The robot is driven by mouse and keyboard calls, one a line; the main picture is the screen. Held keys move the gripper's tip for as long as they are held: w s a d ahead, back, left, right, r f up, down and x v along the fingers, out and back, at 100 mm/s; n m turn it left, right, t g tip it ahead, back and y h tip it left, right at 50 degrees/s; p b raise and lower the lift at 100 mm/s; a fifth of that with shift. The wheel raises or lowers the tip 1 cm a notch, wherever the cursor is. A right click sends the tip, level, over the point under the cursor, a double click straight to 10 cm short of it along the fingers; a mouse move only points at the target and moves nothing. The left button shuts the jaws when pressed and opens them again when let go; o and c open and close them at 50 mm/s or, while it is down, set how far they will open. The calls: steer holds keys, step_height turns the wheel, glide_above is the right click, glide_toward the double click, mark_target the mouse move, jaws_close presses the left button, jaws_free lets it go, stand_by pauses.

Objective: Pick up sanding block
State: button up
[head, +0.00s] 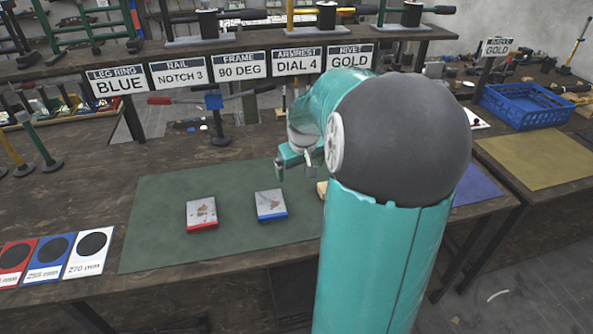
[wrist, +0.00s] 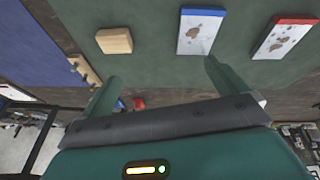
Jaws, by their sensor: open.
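A plain tan block (wrist: 114,41), which looks like the sanding block, lies on the green mat in the wrist view. In the head view only a sliver of the tan block (head: 321,189) shows, the rest hidden behind my arm. My gripper (wrist: 160,84) is open and empty, its two fingers spread wide. The tan block is beyond the fingertips, towards the left finger, and apart from them. In the head view my gripper (head: 296,160) is above the mat, up and left of the block.
A blue-edged block (head: 270,205) and a red-edged block (head: 201,214), both brown-stained on top, lie left of the tan block on the green mat (head: 155,225). A notched wooden piece (wrist: 86,71) lies near the blue mat (wrist: 40,50). A blue crate (head: 527,105) stands at right.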

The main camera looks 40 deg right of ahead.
steer(key=s+d+f+m, duration=0.1)
steer(key=s+d+f, duration=0.15)
steer(key=d, duration=0.35)
steer(key=s+d+f+m, duration=0.1)
steer(key=s+d+f, duration=0.15)
steer(key=d, duration=0.45)
steer(key=shift+t+y, duration=0.3)
steer(key=x, duration=0.4)
steer(key=w+x, duration=0.1)
steer(key=x, duration=0.8)
steer(key=shift+w+f, duration=0.2)
steer(key=shift+f, duration=0.1)
steer(key=c, duration=1.1)
